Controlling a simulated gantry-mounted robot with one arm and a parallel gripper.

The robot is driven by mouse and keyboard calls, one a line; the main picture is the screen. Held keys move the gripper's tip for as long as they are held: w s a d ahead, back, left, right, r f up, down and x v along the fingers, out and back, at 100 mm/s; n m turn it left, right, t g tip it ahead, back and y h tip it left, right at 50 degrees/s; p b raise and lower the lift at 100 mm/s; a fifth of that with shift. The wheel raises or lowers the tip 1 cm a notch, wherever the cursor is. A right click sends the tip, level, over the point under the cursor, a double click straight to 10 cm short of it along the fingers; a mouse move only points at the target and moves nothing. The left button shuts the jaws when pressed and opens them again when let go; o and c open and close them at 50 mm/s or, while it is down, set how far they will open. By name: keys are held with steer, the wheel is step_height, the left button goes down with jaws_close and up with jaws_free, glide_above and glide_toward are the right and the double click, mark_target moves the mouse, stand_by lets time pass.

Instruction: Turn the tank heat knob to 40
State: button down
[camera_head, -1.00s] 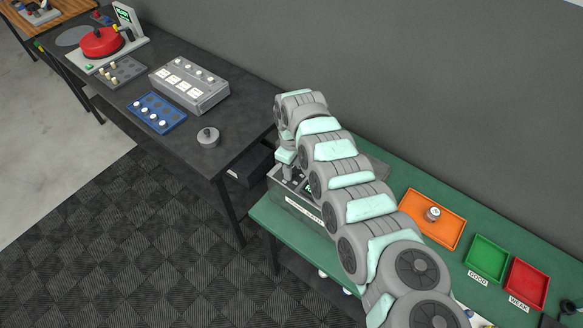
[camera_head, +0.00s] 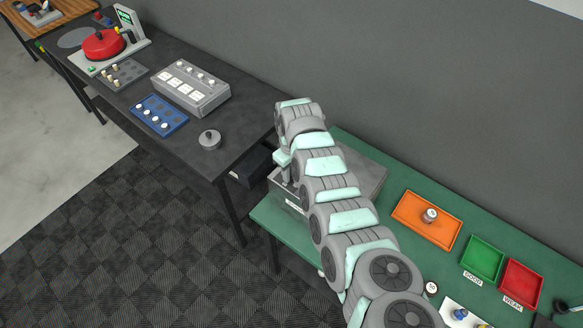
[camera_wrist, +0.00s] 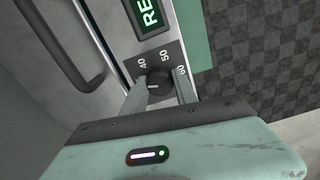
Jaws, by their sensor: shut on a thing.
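The tank heat knob (camera_wrist: 157,80) is small, round and dark on a dark dial plate with the marks 40, 50 and 60 in the wrist view. My gripper (camera_wrist: 160,95) is shut on it, one finger on each side. A small light mark shows on the knob near the fingers, but I cannot tell surely which number it points at. In the head view the knob is hidden behind my wrist, at the left front of the grey tank unit (camera_head: 364,172) on the green bench.
A lit green display (camera_wrist: 148,12) sits beside the dial, and a dark bar handle (camera_wrist: 75,70) runs along the panel. In the head view an orange tray (camera_head: 448,242), green tray (camera_head: 484,262) and red tray (camera_head: 524,286) lie to the right. A dark table stands to the left.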

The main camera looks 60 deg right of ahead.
mark_target(291, 172)
steer(key=shift+w+a+m, duration=0.1)
steer(key=shift+m, duration=0.4)
steer(key=m+b, duration=0.2)
steer(key=m, duration=0.1)
steer(key=shift+f+m, duration=0.15)
steer(key=shift+m, duration=0.15)
steer(key=shift+m+b, duration=1.2)
steer(key=shift+m, duration=0.7)
steer(key=c, duration=1)
jaws_free()
steer(key=shift+o, duration=0.2)
steer(key=shift+r, duration=0.25)
step_height(291, 172, up, 11)
steer(key=p, duration=0.2)
steer(key=shift+f, duration=0.2)
